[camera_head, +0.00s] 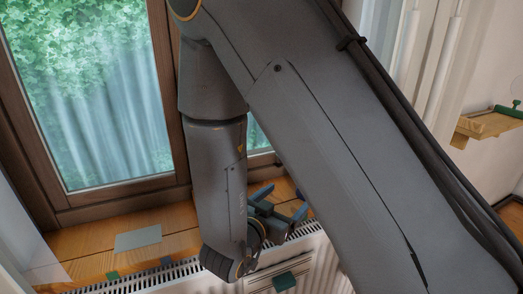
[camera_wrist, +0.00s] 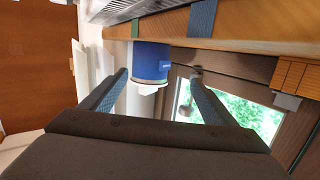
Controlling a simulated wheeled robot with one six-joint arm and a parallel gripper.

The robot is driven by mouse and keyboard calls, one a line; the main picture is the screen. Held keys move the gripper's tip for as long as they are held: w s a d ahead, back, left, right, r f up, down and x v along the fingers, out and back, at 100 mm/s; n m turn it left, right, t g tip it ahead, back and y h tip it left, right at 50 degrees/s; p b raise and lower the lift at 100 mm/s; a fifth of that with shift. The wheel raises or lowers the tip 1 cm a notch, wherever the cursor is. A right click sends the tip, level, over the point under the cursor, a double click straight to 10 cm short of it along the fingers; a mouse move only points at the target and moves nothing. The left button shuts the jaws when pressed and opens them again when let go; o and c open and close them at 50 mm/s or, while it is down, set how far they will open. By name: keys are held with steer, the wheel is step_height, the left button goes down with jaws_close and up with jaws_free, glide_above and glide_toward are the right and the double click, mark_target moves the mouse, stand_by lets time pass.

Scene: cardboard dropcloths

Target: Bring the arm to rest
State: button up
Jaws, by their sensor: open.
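My grey arm reaches across the head view and bends down in front of the window. My gripper (camera_head: 286,204) is at its lower end, close to the wooden window sill (camera_head: 85,240) and above the radiator (camera_head: 190,262). In the wrist view my gripper (camera_wrist: 160,74) shows two dark fingers with blue pads, spread apart. No object is held between them. A blue cylinder-shaped thing (camera_wrist: 151,60) shows beyond the gap between the fingers; its distance is hard to tell. My arm hides part of the sill and window.
A window (camera_head: 90,95) with a brown frame stands behind the arm. A grey sheet (camera_head: 138,238) lies on the sill, with a green piece (camera_head: 113,275) near the edge. A wooden shelf (camera_head: 488,125) juts out at right.

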steer(key=w+y, duration=0.1)
steer(key=w+a+g+y+p, duration=0.1)
steer(key=y, duration=0.1)
steer(key=w+n+y, duration=0.1)
steer(key=y, duration=0.1)
steer(key=shift+w+a+f+g, duration=0.1)
steer(key=shift+a+f+g, duration=0.1)
steer(key=shift+f+g, duration=0.2)
steer(key=shift+a+n+g+y+p, duration=0.3)
steer(key=shift+n+g+y+p, duration=0.15)
steer(key=shift+y, duration=0.25)
steer(key=shift+s+a+r+n+y, duration=0.1)
steer(key=shift+s+a+n+y, duration=0.15)
steer(key=shift+y, duration=0.35)
steer(key=s+g, duration=0.1)
steer(key=s+n+g+y, duration=0.1)
steer(key=s+g+y+p, duration=0.1)
steer(key=shift+s+r+n, duration=0.1)
steer(key=shift+r+n, duration=0.2)
steer(key=shift+n, duration=0.1)
steer(key=s+d+r+n+g, duration=0.2)
steer(key=s+d, duration=0.3)
steer(key=s, duration=0.3)
steer(key=s+d+r+n+g, duration=0.1)
steer(key=s+d+r+g, duration=0.1)
steer(key=s+d+g, duration=0.3)
steer(key=s+p, duration=0.1)
steer(key=s, duration=0.3)
steer(key=shift+s+n, duration=0.3)
steer(key=shift+n, duration=0.1)
